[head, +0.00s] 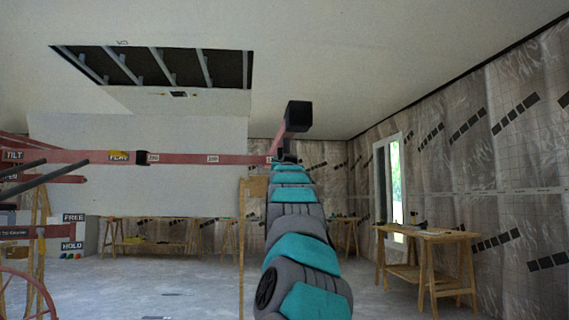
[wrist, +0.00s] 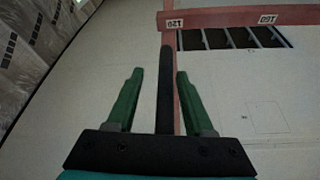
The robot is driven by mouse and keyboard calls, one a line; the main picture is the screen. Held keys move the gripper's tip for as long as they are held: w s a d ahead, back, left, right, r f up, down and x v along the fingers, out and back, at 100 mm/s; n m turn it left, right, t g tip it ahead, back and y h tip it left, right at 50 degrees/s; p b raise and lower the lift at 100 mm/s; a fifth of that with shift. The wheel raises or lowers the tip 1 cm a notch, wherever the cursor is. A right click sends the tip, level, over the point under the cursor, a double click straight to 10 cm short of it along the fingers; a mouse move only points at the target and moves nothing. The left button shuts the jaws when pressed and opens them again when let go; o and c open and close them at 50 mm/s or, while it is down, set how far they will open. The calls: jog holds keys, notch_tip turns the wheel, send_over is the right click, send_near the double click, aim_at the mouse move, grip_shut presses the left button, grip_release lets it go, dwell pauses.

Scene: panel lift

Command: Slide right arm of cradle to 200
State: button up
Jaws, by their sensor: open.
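The cradle is a red frame; its crossbar (head: 190,158) runs level across the left of the head view, with small white number plates. The cradle's right arm (head: 285,135) stands at the crossbar's right end, near the 120 plate (wrist: 174,23), and has a black end block (head: 298,115). In the wrist view, my gripper (wrist: 160,73) is open. A dark upright bar (wrist: 165,95) shows between its green fingers, with the red right arm (wrist: 185,100) just right of it, partly behind the right finger. I cannot tell whether the fingers touch it. A 160 plate (wrist: 267,19) sits farther along the bar.
The ceiling has a dark opening with joists (head: 160,66). A pale panel (head: 135,135) stands behind the crossbar. FREE and HOLD labels (head: 73,231) are at lower left. Workbenches (head: 430,236) line the back and right. The middle floor is mostly clear.

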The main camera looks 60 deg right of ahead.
jog(key=shift+s+a+f+b, duration=0.2)
jog(key=shift+a+f+b, duration=0.2)
jog(key=shift+b, duration=0.25)
jog(key=b+v, duration=0.5)
jog(key=v, duration=0.1)
jog(key=shift+s+a, duration=0.25)
jog(key=shift+a, duration=0.05)
jog(key=shift+r, duration=0.1)
